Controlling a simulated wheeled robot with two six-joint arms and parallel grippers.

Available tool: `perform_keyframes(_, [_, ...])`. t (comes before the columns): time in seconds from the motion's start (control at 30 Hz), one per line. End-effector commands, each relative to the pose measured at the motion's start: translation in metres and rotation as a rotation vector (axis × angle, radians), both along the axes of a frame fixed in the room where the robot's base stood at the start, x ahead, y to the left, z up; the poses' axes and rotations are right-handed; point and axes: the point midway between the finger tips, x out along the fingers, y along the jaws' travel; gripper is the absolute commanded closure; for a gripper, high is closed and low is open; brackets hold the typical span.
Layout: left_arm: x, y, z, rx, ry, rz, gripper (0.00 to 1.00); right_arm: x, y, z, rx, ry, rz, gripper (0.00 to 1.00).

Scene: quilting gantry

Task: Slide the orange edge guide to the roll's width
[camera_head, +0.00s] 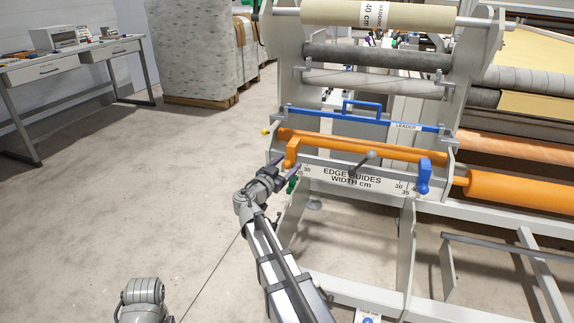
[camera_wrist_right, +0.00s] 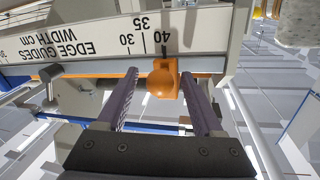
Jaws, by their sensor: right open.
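The orange edge guide (camera_head: 291,152) sits at the left end of the orange bar on the gantry. In the right wrist view its rounded orange knob (camera_wrist_right: 162,80) lies close by the 40 mark of the upside-down scale. My right gripper (camera_head: 287,172) is open at the guide, one finger on each side of the knob; a firm touch cannot be told. The roll (camera_head: 325,12) at the top carries a "40 cm" label. The width scale plate (camera_head: 345,179) reads "EDGE GUIDES WIDTH cm". My left gripper is not in view.
A blue guide (camera_head: 424,176) sits at the bar's right end. A grey lever (camera_head: 362,162) sticks out between the guides. A blue handle bar (camera_head: 360,117) runs above. The floor to the left is clear up to a desk (camera_head: 70,62).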

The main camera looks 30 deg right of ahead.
Motion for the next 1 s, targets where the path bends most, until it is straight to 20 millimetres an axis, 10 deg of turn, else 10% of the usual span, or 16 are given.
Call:
perform_keyframes(0.3, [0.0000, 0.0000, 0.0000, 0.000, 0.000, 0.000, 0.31, 0.0011, -0.0019, 0.0000, 0.000, 0.000, 0.000, 0.31])
perform_keyframes(1.0, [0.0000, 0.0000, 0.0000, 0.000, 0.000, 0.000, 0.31, 0.0005, -0.0019, -0.0001, 0.001, -0.001, -0.001, 1.00])
